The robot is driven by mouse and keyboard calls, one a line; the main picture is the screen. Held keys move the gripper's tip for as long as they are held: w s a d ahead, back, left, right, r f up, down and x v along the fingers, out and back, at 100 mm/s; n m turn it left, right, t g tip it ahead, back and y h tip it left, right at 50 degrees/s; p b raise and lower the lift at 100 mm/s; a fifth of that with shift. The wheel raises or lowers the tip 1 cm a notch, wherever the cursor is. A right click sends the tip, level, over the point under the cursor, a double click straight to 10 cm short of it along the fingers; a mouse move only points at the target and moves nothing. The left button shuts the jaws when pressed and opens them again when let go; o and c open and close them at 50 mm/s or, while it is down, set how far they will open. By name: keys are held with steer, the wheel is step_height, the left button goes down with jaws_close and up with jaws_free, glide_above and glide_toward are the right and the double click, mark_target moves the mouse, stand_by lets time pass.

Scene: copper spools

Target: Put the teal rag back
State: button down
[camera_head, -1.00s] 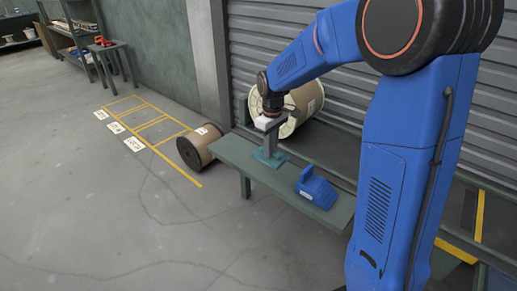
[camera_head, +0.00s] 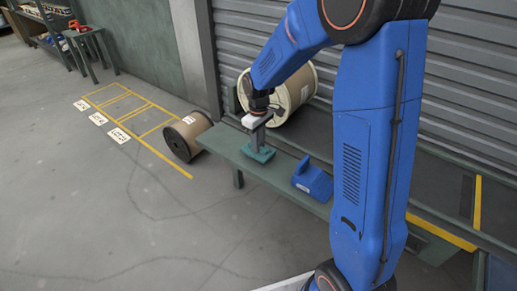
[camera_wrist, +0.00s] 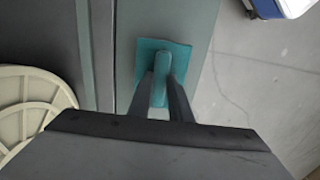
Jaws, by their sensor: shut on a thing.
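The teal rag (camera_head: 264,155) is on the green-grey bench (camera_head: 228,146), left of the blue container. My gripper (camera_head: 258,146) points down from above and is shut on the middle of the rag. In the wrist view the rag (camera_wrist: 178,58) shows as a roughly square cloth with a raised fold pinched between my two dark fingertips (camera_wrist: 161,98). I cannot tell whether its underside still touches the bench.
A blue container (camera_head: 312,180) stands on the bench right of the rag. Yellow-marked bays (camera_head: 130,115) and open floor are at left.

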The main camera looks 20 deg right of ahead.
steer(key=shift+f, duration=1.25)
steer(key=c, duration=1.6)
jaws_free()
steer(key=shift+f, duration=0.1)
step_height(320, 180, up, 12)
steer(key=f, duration=0.1)
steer(key=s+d+r+m+t, duration=0.1)
steer(key=s+d+r+m, duration=0.1)
steer(key=s+r, duration=0.55)
steer(key=s+d+m+t, duration=0.1)
steer(key=s, duration=0.7)
steer(key=s+d+r+m+t, duration=0.1)
steer(key=s+d+m, duration=0.1)
steer(key=s, duration=0.7)
steer(key=s+d+r+m+t, duration=0.1)
steer(key=s+d+m, duration=0.1)
steer(key=s, duration=0.7)
steer(key=shift+t, duration=0.4)
